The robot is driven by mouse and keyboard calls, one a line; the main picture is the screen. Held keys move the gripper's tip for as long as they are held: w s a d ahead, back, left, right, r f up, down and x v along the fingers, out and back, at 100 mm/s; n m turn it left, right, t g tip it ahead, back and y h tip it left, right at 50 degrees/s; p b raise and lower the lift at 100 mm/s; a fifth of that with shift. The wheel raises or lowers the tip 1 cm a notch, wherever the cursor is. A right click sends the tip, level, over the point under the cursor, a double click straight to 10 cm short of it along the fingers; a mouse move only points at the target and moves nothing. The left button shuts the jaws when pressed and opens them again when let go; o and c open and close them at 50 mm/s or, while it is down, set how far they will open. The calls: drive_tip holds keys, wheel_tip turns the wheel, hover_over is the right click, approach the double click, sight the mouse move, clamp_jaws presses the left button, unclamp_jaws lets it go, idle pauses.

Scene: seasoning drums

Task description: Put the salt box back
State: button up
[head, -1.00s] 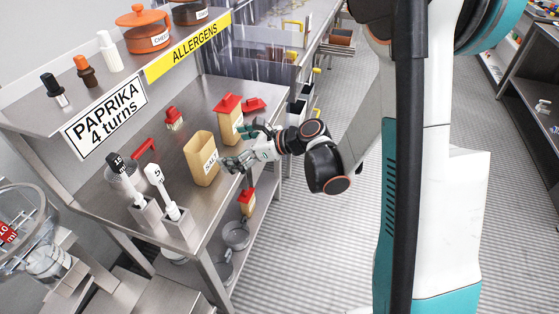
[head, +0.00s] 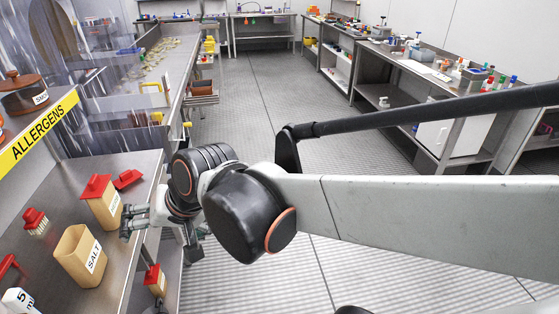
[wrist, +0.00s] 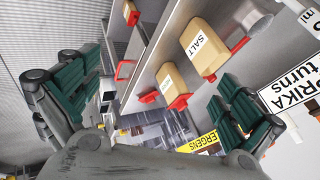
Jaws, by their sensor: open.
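The salt box (head: 82,255) is a tan, open-topped box labelled SALT, standing upright on the steel counter in the head view. It also shows in the wrist view (wrist: 205,47). A similar tan box with a red lid (head: 106,206) stands behind it, and a loose red lid (head: 128,179) lies flat beyond that. My gripper (head: 131,222) is at the counter's front edge, right of the salt box and apart from it. In the wrist view my gripper (wrist: 158,78) has its green-padded fingers spread wide, with nothing held between them.
Another red-topped box (head: 155,280) is on the lower shelf. The ALLERGENS shelf (head: 38,132) overhangs the counter. The floor aisle to the right is clear.

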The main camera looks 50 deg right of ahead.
drive_tip(key=s+d+r+n+h, duration=0.1)
drive_tip(key=s+d+n+h, duration=0.1)
drive_tip(key=s+d+n, duration=0.2)
drive_tip(key=s+n, duration=0.2)
drive_tip(key=shift+s, duration=0.35)
